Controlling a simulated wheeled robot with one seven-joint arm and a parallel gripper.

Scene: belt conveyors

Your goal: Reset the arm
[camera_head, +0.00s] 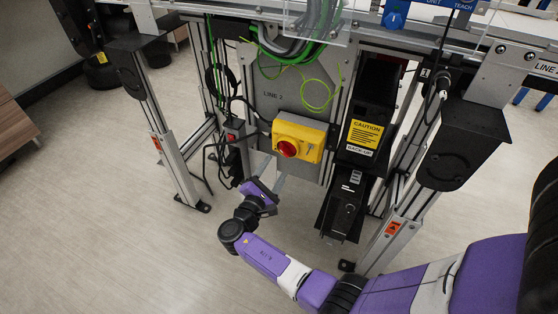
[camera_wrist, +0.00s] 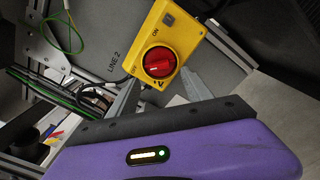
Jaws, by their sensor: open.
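My arm is purple, white and black and reaches in from the lower right of the head view. My gripper (camera_head: 273,172) is open, its two grey fingers apart and pointing toward the conveyor frame, just below a yellow switch box (camera_head: 299,140). In the wrist view the fingertips of my gripper (camera_wrist: 160,80) lie either side of the box's lower end, with the red rotary knob (camera_wrist: 158,62) between and above them. Nothing is held. I cannot tell whether a finger touches the box.
A grey panel (camera_head: 272,97) marked LINE 2 carries the box. A black unit with a yellow caution label (camera_head: 365,136) stands to its right. Loose green cables (camera_head: 318,93) hang above. Aluminium legs (camera_head: 174,165) flank the space. Open floor (camera_head: 100,230) lies to the left.

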